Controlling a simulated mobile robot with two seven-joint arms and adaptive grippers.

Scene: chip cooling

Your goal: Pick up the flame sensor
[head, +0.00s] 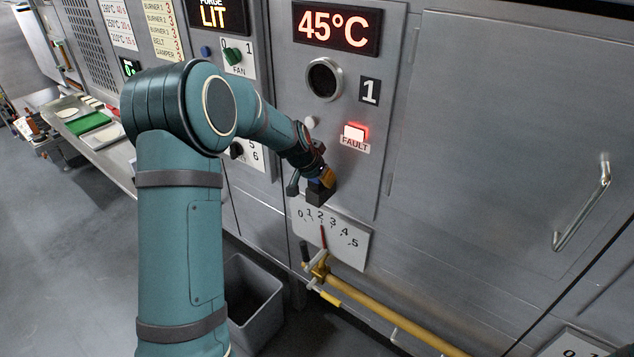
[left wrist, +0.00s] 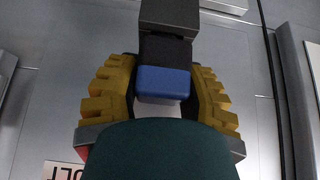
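My left gripper (head: 321,181) reaches from the left to the oven front, just above the white 0-to-5 scale plate. In the left wrist view, the yellow ridged fingers of the left gripper (left wrist: 163,90) close in on both sides of a small block. The block is the flame sensor (left wrist: 163,82), with a blue band and a dark body running upward. In the head view the dark block of the flame sensor (head: 319,194) shows just below the fingers. I cannot tell whether it touches the panel. My right gripper is in neither view.
A red-lit FAULT button (head: 354,132) and a round dark port (head: 324,78) are above the gripper. A yellow gas pipe (head: 380,314) with a valve runs below. A grey bin (head: 254,303) stands on the floor. A door with a handle (head: 583,205) is at right.

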